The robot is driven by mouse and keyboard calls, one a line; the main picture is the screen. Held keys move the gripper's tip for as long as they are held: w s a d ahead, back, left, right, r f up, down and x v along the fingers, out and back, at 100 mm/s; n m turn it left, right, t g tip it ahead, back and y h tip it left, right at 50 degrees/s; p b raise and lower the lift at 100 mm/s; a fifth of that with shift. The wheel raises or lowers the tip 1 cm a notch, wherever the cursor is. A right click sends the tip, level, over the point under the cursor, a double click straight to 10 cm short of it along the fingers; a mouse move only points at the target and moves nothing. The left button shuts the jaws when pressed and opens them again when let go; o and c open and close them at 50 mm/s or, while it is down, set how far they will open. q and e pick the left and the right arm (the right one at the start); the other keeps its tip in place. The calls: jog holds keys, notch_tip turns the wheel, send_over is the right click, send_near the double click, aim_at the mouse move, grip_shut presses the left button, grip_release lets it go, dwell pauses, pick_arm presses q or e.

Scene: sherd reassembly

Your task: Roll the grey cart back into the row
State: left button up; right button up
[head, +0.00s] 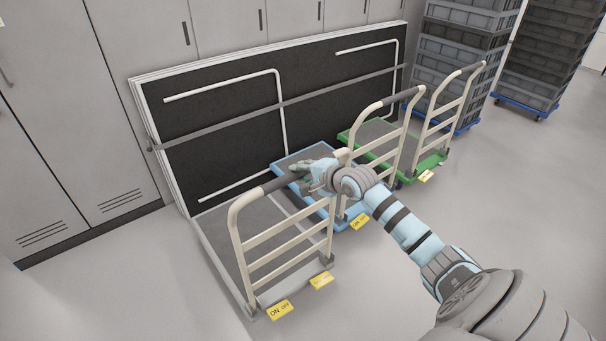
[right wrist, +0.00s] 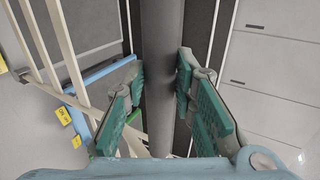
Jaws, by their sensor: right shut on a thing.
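The grey cart (head: 219,229) stands at the left end of a row of carts, with a grey deck and a cream frame. Its handle (head: 275,184) has a dark grip along the top bar. My right gripper (head: 314,172) is shut on that handle near its right end. In the right wrist view, the dark handle bar (right wrist: 163,75) runs upright between the two green-padded fingers (right wrist: 160,100). My left gripper is not in view.
A blue cart (head: 291,162) stands just right of the grey one, and a green cart (head: 433,160) beyond it. Framed dark panels (head: 230,92) lean behind the carts against grey cabinets (head: 70,100). Stacked crates (head: 455,60) stand at the back right. The floor (head: 530,200) at right is clear.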

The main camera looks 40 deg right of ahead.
jog(key=shift+w+b, duration=0.45)
jog(key=shift+w, duration=0.1)
grip_shut()
jog(key=w+b, duration=0.9)
jog(key=w, duration=0.4)
jog(key=shift+d, duration=0.15)
jog(key=shift+s, duration=0.1)
jog(key=o, duration=1.3)
grip_release()
jog(key=shift+d+f, duration=0.1)
jog(key=shift+c, duration=0.2)
